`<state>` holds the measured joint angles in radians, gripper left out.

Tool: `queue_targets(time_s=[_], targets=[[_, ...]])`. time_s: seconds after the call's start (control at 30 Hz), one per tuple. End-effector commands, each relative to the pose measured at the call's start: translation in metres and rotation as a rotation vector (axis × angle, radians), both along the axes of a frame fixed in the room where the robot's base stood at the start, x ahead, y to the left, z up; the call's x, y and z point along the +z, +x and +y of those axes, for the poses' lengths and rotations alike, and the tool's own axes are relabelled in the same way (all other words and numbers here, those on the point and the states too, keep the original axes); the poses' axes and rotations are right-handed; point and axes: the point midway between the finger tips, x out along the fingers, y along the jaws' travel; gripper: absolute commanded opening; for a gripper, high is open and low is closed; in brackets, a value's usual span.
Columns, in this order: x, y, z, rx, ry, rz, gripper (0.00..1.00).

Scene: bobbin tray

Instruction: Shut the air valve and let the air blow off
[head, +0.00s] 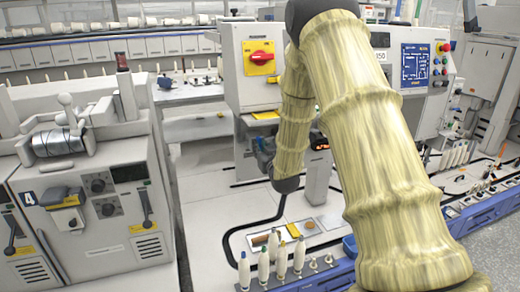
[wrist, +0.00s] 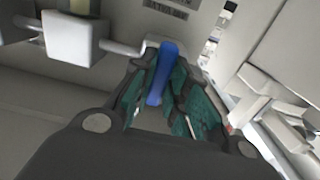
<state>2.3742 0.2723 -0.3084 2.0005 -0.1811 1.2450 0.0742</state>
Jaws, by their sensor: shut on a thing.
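A blue lever (wrist: 161,75), which looks like the air valve's handle, stands in the middle of the wrist view. It is fixed at its upper end to a light grey pipe with a white fitting (wrist: 75,38) at upper left. My gripper (wrist: 160,93) has its teal-padded fingers on both sides of the lever and is shut on it. The lever lies along the fingers. The valve body is mostly hidden behind the fingers. In the head view my arm covers the valve and most of the gripper.
A cabinet with a red knob on a yellow plate (head: 261,57) stands behind my arm. A control panel with a blue screen (head: 415,66) is at right. A grey machine (head: 95,215) stands at left. Bobbins (head: 281,262) stand in a blue rail at front.

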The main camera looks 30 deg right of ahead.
Motion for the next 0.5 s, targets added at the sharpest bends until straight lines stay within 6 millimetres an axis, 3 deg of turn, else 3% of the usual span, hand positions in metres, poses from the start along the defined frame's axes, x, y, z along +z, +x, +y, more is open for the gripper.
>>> queue_targets(time_s=[0.37, 0.4, 0.5], targets=[[-0.005, -0.0023, 0.0, -0.001, -0.002, 0.01, 0.0], [-0.005, -0.0023, 0.0, -0.001, -0.002, 0.011, 0.18], [-0.0042, -0.0018, 0.0001, -0.001, -0.002, 0.009, 0.36]])
